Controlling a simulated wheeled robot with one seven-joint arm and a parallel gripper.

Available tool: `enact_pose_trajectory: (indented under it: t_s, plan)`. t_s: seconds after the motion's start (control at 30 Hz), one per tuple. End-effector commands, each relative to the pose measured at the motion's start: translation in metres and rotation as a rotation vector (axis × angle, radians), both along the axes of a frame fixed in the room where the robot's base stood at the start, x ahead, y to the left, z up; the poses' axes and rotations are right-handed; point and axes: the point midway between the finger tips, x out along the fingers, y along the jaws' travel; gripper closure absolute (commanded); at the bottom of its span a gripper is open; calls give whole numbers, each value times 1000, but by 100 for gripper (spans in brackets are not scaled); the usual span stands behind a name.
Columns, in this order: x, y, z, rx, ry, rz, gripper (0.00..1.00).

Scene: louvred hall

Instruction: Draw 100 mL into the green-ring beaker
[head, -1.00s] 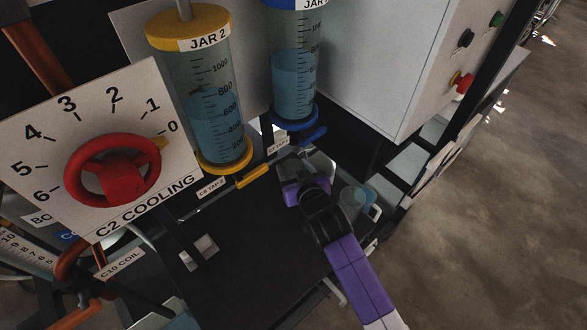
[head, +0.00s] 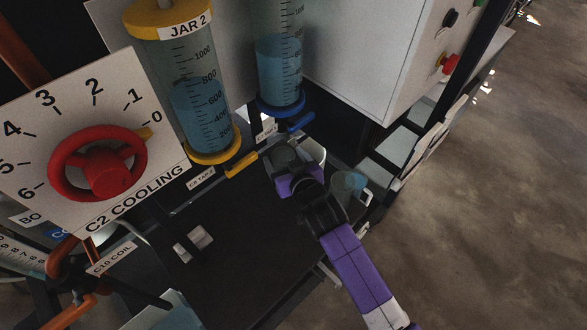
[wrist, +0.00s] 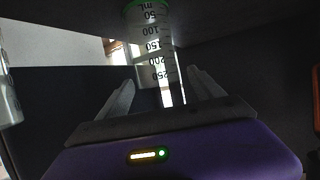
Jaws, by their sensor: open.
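A clear beaker with a green ring (wrist: 146,5) and printed mL marks shows in the wrist view, its scale upside down in the picture. My gripper (wrist: 162,76) is open, its two fingers on either side of the beaker in that picture; I cannot tell how far ahead the beaker stands. In the head view my purple gripper (head: 288,165) is below the jars, near the taps. The green ring cannot be made out there. JAR 2 (head: 200,100) has a yellow cap and base and holds blue liquid. A yellow tap lever (head: 242,165) is beneath it.
A second jar (head: 280,70) with a blue base and blue lever (head: 300,122) stands to the right. Clear bluish vessels (head: 346,186) are right of my gripper. The C2 COOLING panel (head: 90,140) has a red handwheel. The dark bench top (head: 240,250) is mostly bare.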

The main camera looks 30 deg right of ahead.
Motion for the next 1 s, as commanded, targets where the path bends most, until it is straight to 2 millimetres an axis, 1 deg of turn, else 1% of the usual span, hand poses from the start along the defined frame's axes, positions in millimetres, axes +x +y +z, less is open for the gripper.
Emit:
enact_pose_trajectory:
  t_s: [0.03, 0.3, 0.4, 0.5, 0.67, 0.9, 0.97, 1.0]
  plan:
    - [-10, 1, 4, 0, 1, 1, 23]
    - [-62, 5, 25, 0, 1, 1, 23]
    - [-77, 7, 31, 0, 1, 1, 23]
    - [-87, 7, 36, 1, 2, 1, 23]
    - [-95, 8, 39, 0, 1, 0, 23]
    - [-96, 8, 39, -1, 1, 0, 23]
    - [-100, 8, 38, 0, 2, 2, 23]
    - [-105, 8, 36, 1, 2, 5, 23]
